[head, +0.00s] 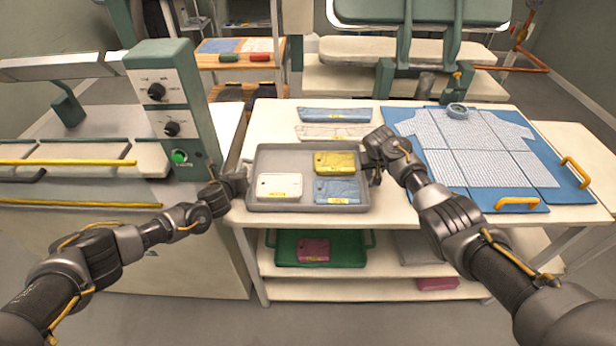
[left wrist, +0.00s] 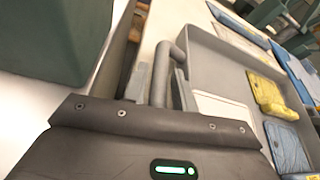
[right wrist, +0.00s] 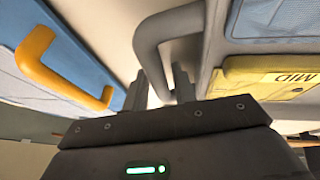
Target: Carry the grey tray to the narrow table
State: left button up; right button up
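The grey tray (head: 262,207) lies flat on a cream worktable in front of me. It holds a white packet (head: 279,186), a yellow packet (head: 334,162) and a blue packet (head: 337,191). My left gripper (head: 240,181) is at the tray's left handle (left wrist: 164,72), with its fingers close on both sides of the bar. My right gripper (head: 373,168) is at the right handle (right wrist: 150,48) in the same way.
A press with a green control box (head: 175,110) stands close on the left. A blue board (head: 540,180) with a checked garment lies right of the tray. Folded packets (head: 335,115) lie behind it. A green tray (head: 345,252) is on the shelf below.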

pick_arm(q)
grip_shut()
pick_arm(e)
grip_shut()
pick_arm(q)
jog(key=shift+f, duration=0.1)
pick_arm(e)
jog(key=shift+r, duration=0.15)
